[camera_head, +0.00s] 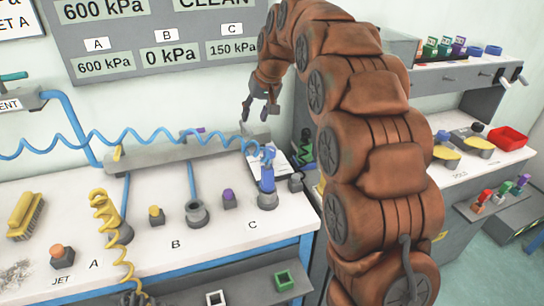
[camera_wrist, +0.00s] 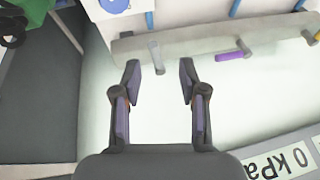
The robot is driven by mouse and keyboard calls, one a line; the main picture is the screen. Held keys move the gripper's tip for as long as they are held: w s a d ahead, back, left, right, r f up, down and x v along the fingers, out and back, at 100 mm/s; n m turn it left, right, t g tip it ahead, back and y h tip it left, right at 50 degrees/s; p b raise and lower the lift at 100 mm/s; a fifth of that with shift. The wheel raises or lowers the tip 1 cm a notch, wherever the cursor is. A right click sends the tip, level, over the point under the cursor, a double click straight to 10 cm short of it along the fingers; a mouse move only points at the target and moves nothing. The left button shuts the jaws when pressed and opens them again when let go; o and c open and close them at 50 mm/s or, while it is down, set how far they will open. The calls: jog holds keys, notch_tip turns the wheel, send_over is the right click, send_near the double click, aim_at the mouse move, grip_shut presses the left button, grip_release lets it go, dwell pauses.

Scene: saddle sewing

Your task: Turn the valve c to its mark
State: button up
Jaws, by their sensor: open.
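Valve c shows in the wrist view as a short grey lever (camera_wrist: 156,58) on the grey rail (camera_wrist: 190,42), in line with the gap between my fingers. My gripper (camera_wrist: 159,76) is open and empty, and its fingers stand either side of the lever's line. In the head view my gripper (camera_head: 260,114) hangs above the right end of the rail (camera_head: 165,153), below the C reading. No mark for the valve can be made out.
Valve b's purple lever (camera_wrist: 233,52) is beside valve c, with a yellow lever (camera_head: 117,152) at the rail's left. The wall panel (camera_head: 170,50) reads A 600, B 0, C 150 kPa. A blue coiled hose (camera_head: 200,141) crosses before the rail to the blue fitting (camera_head: 266,172) at C.

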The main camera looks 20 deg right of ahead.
jog(key=s+a+g+p, duration=0.2)
jog(key=s+g+p, duration=0.1)
jog(key=s, duration=1.7)
jog(key=shift+s+a+h, duration=0.15)
jog(key=shift+h, duration=0.25)
jog(key=shift+c, duration=0.2)
